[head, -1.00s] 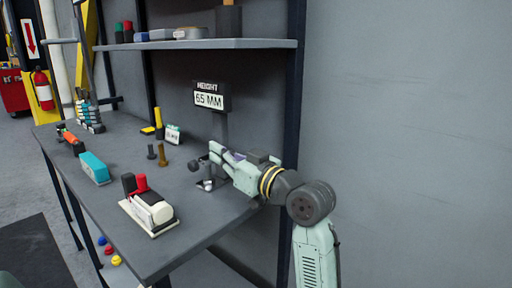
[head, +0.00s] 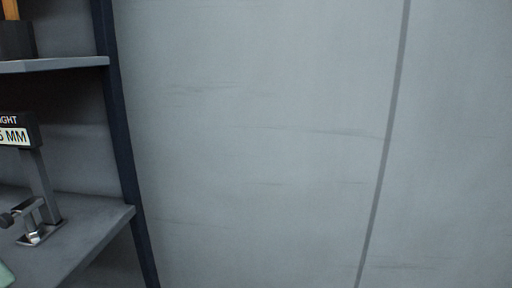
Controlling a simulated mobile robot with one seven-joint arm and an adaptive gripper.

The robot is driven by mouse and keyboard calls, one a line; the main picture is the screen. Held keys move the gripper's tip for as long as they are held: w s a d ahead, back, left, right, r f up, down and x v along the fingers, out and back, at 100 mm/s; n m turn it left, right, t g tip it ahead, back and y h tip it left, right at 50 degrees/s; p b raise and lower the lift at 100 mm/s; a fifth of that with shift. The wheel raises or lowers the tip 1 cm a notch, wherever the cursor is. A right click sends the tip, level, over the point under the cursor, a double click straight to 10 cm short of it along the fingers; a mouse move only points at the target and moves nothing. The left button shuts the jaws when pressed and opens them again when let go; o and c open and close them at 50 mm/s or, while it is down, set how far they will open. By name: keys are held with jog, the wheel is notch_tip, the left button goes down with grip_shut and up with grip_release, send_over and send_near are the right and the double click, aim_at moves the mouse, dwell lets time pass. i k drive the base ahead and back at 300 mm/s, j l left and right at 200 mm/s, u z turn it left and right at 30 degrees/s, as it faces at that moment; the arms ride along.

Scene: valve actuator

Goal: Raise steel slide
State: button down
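The height fixture stands on the bench at the left edge of the head view. Its grey upright post (head: 41,187) rises from a small base plate (head: 42,234). A short steel slide piece (head: 33,206) with a dark round knob (head: 6,220) sits low near the base. The height display (head: 16,133) on top is cut off by the picture edge, and only "5 MM" or similar can be read. My gripper is out of view.
The bench top (head: 95,228) ends just right of the fixture. A dark shelf upright (head: 122,150) stands at that end, with an upper shelf (head: 60,65) above. A plain grey wall (head: 260,150) fills most of the view.

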aim_at(7, 220)
jog(key=u, duration=1.45)
